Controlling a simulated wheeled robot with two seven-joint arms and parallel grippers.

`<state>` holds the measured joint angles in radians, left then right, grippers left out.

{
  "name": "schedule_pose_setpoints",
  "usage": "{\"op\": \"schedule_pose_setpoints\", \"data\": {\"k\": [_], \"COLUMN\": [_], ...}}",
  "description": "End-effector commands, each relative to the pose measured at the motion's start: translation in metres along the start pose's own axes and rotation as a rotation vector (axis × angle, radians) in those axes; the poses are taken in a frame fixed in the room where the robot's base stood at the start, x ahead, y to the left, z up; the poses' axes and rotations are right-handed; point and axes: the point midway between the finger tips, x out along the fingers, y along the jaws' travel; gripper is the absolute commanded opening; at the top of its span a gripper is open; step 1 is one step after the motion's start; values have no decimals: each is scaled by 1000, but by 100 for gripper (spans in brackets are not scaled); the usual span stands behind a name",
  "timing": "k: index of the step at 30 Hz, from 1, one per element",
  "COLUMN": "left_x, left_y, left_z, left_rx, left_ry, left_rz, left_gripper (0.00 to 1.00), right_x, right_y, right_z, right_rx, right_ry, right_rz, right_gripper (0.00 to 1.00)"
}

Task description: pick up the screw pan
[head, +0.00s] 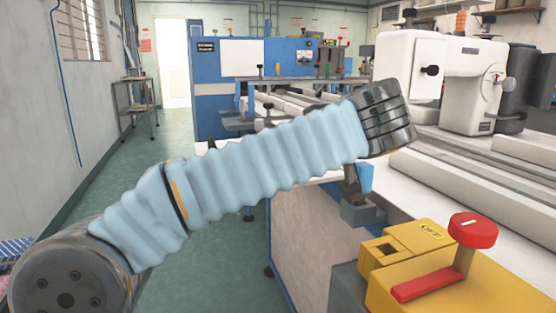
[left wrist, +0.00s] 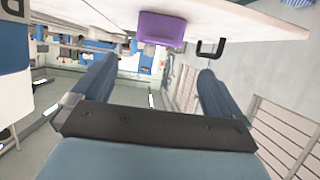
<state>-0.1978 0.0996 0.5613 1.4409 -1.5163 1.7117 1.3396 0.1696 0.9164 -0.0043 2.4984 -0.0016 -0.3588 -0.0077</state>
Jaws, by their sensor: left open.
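No thing in either view can be identified for sure as the screw pan. In the left wrist view a purple box-like object (left wrist: 160,28) sits against the edge of a white surface, ahead of my fingers. A small black hook-shaped piece (left wrist: 212,48) is to its right. My left gripper (left wrist: 156,68) is open, with its two blue-grey fingers wide apart and nothing between them. In the head view my left arm in its pale blue sleeve reaches up to the right; its dark end is over the near edge of the machine table (head: 460,190). My right gripper is in neither view.
A yellow box (head: 430,235) with a red knob (head: 473,230) and red bar stands at the lower right. A white sewing machine head (head: 475,85) is on the table behind. A blue cabinet machine (head: 222,95) stands further back.

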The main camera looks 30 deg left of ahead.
Motion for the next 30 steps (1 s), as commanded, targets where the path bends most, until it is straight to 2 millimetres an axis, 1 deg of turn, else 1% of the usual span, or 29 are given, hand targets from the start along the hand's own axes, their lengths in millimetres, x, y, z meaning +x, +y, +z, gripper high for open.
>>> {"op": "schedule_pose_setpoints", "data": {"k": [1, 3, 6, 13, 18, 21, 24, 29, 30], "left_x": [13, 28, 45, 66, 94, 106, 111, 111, 111], "left_y": [-1, -1, 0, 1, 2, 3, 3, 3, 3], "left_z": [1, 1, 1, 1, 3, 3, 2, 2, 2], "left_rx": [0, 0, 1, 3, 3, 4, 4, 4, 4], "left_ry": [-1, -1, 0, 0, -1, 0, 0, 1, 1], "left_rz": [-5, -5, -1, 1, -1, 1, 3, 4, 4], "left_gripper": [100, 100, 100, 100, 100, 100, 100, 100, 98], "right_x": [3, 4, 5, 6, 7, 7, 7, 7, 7], "right_y": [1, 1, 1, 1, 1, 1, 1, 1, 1], "right_z": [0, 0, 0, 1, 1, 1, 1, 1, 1], "right_rx": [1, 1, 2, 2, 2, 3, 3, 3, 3], "right_ry": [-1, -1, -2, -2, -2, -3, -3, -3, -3], "right_rz": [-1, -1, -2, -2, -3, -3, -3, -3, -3], "right_gripper": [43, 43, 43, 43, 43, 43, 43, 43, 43]}}
